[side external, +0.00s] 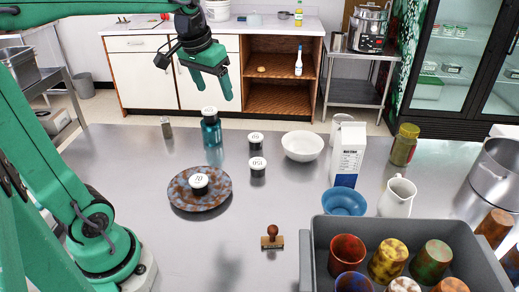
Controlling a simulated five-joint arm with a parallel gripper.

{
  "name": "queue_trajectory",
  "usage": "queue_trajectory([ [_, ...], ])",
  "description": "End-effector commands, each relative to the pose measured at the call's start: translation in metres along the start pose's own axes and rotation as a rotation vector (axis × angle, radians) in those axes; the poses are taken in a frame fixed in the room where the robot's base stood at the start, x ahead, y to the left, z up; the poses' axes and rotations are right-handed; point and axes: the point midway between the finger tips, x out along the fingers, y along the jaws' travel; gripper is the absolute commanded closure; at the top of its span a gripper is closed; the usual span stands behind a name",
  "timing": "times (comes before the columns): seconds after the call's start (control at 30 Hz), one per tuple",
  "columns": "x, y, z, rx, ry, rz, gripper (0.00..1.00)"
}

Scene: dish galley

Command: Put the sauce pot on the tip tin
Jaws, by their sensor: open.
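My gripper (214,93) is open and empty, raised at the back of the steel table with its fingers pointing down. In the picture it is just above a teal bottle with a white lid (211,131); nothing is between the fingers. Small dark pots with white, marked lids may be sauce pots: one pot (199,187) stands on a mottled brown-blue plate (216,204), and two more, a rear pot (256,144) and a front pot (257,169), stand right of the bottle. The lid marks are too small to read surely. I cannot tell which thing is the tip tin.
A white bowl (302,146), milk carton (347,155), blue bowl (344,203), white jug (397,197) and yellowish jar (404,146) stand to the right. A grey crate (309,262) of mottled cups fills the front right. A stamp (272,239) stands at front centre; the front left-centre is clear.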

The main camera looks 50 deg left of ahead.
Motion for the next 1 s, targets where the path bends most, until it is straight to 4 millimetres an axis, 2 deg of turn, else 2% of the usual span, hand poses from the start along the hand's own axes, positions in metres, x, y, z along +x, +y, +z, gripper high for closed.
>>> queue_trajectory([
  [0.03, -0.004, 0.007, 0.013, 0.020, 0.019, 0.006, 0.29],
  [0.3, -0.005, 0.035, 0.075, 0.111, 0.099, 0.041, 0.29],
  [0.5, 0.003, 0.048, 0.118, 0.172, 0.154, 0.069, 0.29],
  [0.6, 0.007, 0.051, 0.133, 0.193, 0.174, 0.080, 0.29],
  [0.8, 0.013, 0.054, 0.147, 0.213, 0.193, 0.091, 0.29],
  [1.0, 0.014, 0.054, 0.148, 0.215, 0.194, 0.092, 0.29],
])
